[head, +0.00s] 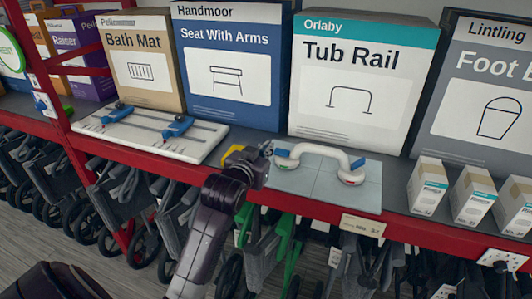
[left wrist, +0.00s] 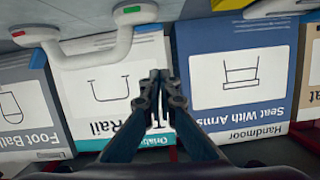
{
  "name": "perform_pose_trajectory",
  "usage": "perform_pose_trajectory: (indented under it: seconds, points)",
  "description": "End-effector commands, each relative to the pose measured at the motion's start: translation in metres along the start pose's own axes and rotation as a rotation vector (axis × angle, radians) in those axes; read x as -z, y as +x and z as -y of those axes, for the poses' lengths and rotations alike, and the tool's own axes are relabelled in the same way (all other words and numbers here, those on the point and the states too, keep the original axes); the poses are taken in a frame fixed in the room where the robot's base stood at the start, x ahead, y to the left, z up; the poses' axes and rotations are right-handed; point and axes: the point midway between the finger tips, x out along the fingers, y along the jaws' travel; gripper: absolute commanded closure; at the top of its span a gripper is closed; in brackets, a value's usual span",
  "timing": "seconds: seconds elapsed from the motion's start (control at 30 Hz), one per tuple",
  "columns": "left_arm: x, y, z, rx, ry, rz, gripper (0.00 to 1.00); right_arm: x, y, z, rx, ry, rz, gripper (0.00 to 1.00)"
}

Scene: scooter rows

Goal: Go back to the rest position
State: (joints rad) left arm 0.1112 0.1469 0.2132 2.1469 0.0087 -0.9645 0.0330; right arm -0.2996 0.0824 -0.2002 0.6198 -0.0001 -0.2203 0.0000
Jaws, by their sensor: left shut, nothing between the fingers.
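My left gripper (head: 266,150) is above the red-edged shelf, just left of a white grab rail (head: 318,150). Its fingers are together and empty; in the left wrist view the shut fingertips (left wrist: 161,78) point at the boxes. The rail stands on a grey tiled panel (head: 325,190) and has a green mark at one end and a red one at the other. It also shows at the top of the left wrist view (left wrist: 121,42), which looks upside down. I cannot tell from the head view whether the gripper touches the rail. My right gripper is not seen.
Behind stand the Tub Rail box (head: 355,80), the Seat With Arms box (head: 230,60) and the Bath Mat box (head: 140,60). A white board (head: 190,150) with blue clamps lies left. Small cartons (head: 428,187) stand right. Wheeled walkers (head: 70,195) fill the space below the shelf.

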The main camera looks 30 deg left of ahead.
Motion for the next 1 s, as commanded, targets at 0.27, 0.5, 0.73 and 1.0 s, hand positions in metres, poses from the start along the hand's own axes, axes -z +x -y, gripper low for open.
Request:
perform_pose_trajectory:
  seconds: [0.27,0.5,0.73,1.0]
  points:
    - [0.0,-0.008,0.0,0.0,-0.001,0.001,1.0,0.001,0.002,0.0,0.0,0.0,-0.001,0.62]
    - [0.0,-0.007,0.0,0.0,0.0,0.001,1.0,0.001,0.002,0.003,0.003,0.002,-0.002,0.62]
    - [-0.003,-0.008,-0.001,-0.003,0.003,0.008,1.0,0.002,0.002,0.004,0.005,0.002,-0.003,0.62]
    - [-0.116,-0.055,-0.046,-0.092,0.083,0.277,1.0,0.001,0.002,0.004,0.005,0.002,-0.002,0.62]
